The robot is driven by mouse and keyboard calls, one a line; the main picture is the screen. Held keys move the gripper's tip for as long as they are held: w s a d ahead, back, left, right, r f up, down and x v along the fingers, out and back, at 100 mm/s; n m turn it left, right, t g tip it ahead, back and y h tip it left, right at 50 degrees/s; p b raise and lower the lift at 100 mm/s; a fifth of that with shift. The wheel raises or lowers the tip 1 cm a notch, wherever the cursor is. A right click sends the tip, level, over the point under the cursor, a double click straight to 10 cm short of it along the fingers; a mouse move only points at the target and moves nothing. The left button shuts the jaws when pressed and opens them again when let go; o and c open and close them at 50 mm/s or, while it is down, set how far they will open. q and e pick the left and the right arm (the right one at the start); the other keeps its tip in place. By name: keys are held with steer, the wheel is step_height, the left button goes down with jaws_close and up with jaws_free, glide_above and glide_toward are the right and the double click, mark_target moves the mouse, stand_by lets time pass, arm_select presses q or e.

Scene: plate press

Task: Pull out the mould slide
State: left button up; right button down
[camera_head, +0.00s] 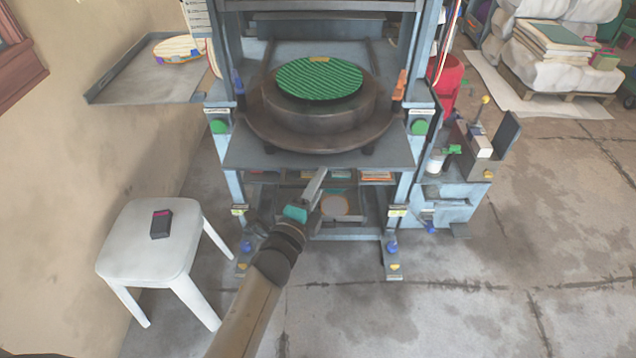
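The mould slide (240,152) is a flat grey plate that juts from the front of the blue-grey press (228,188). A dark round mould (320,125) sits on it, with a green striped disc (320,78) on top. My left gripper (319,175) reaches up from below and is at the slide's front edge, near its middle. I cannot tell whether it touches the edge. Its fingers show as one narrow grey bar, so their opening is hidden. My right gripper is not in view.
A white stool (150,240) with a small dark device (161,223) stands at left. A side tray (130,88) holds a patterned disc (180,49). A grey-blue unit (450,190) and a red bin (446,82) stand right of the press. Front floor is clear.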

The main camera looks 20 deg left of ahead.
arm_select(q)
steer(key=shift+s, duration=0.1)
